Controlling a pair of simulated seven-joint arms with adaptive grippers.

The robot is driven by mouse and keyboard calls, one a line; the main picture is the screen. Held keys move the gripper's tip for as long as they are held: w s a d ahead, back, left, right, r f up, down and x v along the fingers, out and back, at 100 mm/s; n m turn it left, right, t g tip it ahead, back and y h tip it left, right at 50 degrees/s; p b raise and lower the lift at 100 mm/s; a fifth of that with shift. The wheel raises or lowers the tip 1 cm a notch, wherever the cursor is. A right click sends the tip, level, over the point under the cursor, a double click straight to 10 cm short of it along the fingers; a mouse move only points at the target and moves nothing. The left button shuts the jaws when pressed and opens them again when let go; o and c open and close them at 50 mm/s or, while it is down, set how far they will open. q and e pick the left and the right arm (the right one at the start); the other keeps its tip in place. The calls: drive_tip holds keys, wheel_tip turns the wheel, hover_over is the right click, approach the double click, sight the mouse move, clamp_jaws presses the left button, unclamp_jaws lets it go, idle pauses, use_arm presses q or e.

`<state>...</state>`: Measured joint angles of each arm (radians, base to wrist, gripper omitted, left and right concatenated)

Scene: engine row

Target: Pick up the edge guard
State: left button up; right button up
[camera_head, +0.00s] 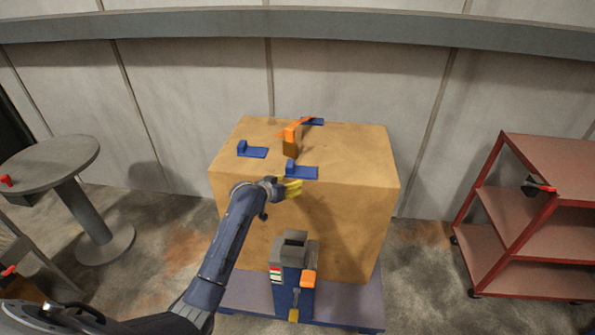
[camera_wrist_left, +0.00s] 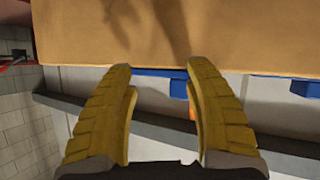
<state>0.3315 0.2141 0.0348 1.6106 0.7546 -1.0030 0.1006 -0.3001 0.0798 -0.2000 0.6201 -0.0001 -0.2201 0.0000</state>
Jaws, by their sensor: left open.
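Several small blue L-shaped pieces lie on top of a large tan box (camera_head: 330,205). One is at the front edge (camera_head: 302,171), one at the left (camera_head: 252,150) and one at the back (camera_head: 313,121). An orange and brown piece (camera_head: 292,138) stands between them. I cannot tell for sure which is the edge guard. My left gripper (camera_head: 292,188) is at the box's front edge, just below the front blue piece. In the left wrist view its two yellow fingers (camera_wrist_left: 163,95) are spread and empty, with a blue strip (camera_wrist_left: 160,72) along the box edge beyond them. My right gripper is not in view.
A blue and grey device (camera_head: 293,270) with an orange part stands in front of the box on a pallet (camera_head: 345,308). A round grey table (camera_head: 50,163) stands at the left and a red shelf cart (camera_head: 530,215) at the right. A wall is behind.

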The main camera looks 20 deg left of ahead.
use_arm(q)
drive_tip(key=s+d+f+n+y, duration=0.2)
drive_tip(key=s+d+f, duration=0.1)
drive_tip(key=s+f, duration=0.2)
drive_tip(key=n+t+y, duration=0.1)
drive_tip(key=t+y, duration=0.4)
approach(290, 163)
drive_tip(key=shift+n, duration=0.3)
drive_tip(key=x, duration=1)
drive_tip(key=shift+w+f, duration=0.1)
drive_tip(key=shift+f, duration=0.05)
drive_tip(key=shift+o, duration=0.2)
clamp_jaws()
